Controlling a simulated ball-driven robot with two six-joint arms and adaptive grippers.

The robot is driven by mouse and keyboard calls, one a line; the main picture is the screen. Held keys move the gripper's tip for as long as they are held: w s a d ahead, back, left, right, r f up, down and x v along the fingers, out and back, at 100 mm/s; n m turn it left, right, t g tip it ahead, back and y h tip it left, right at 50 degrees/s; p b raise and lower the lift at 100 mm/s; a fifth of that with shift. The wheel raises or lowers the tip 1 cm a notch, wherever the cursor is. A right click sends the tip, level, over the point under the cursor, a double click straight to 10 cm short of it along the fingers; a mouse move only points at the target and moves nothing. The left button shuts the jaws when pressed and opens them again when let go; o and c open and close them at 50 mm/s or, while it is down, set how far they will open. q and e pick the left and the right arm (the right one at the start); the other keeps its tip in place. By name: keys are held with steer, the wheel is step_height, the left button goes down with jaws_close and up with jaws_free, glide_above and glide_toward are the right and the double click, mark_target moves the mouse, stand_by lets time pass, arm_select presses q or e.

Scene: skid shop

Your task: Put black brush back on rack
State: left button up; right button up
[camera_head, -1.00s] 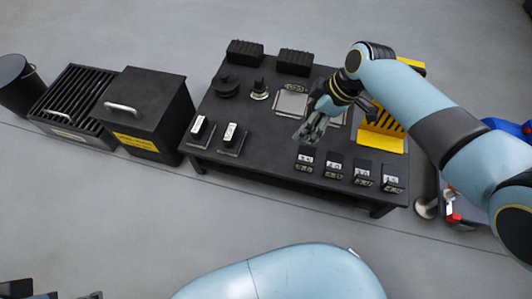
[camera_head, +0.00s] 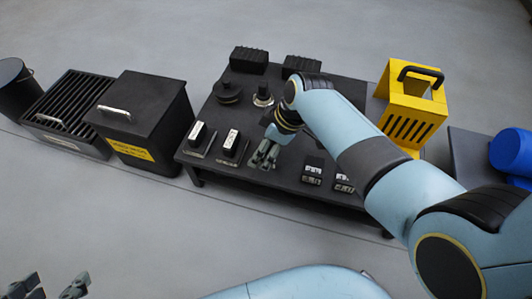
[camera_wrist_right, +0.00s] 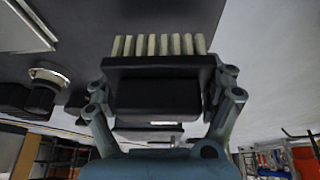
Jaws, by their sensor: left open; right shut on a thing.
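In the right wrist view, a black brush (camera_wrist_right: 158,97) with a row of pale bristles (camera_wrist_right: 160,45) is between the fingers of my right gripper (camera_wrist_right: 165,85), which is shut on it. In the head view, my right gripper (camera_head: 265,157) is over the front middle of the black table (camera_head: 277,178), between labelled fixtures; the brush cannot be made out there. My left gripper (camera_head: 53,284) is open and empty at the bottom left, away from the table. I cannot tell which item is the rack.
Two black ridged blocks (camera_head: 249,60) (camera_head: 302,66) stand along the table's back edge. Small labelled fixtures (camera_head: 197,135) (camera_head: 312,172) line the front. A yellow slotted holder (camera_head: 400,118) is at right. A black bin (camera_head: 150,105) stands left of the table. My right arm covers the table's right part.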

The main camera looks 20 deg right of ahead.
mark_target(266, 154)
step_height(266, 154, down, 2)
steer(key=shift+s+f+b, duration=0.1)
steer(key=shift+b, duration=0.5)
steer(key=shift+f+b, duration=0.3)
steer(key=shift+f, duration=0.25)
arm_select(q)
steer(key=f+t, duration=0.1)
steer(key=s+f+t, duration=0.1)
steer(key=t, duration=0.1)
steer(key=shift+s+d, duration=0.15)
steer(key=shift+d, duration=0.05)
arm_select(e)
steer(key=shift+f, duration=0.1)
steer(key=o, duration=1)
steer(key=shift+c, duration=0.2)
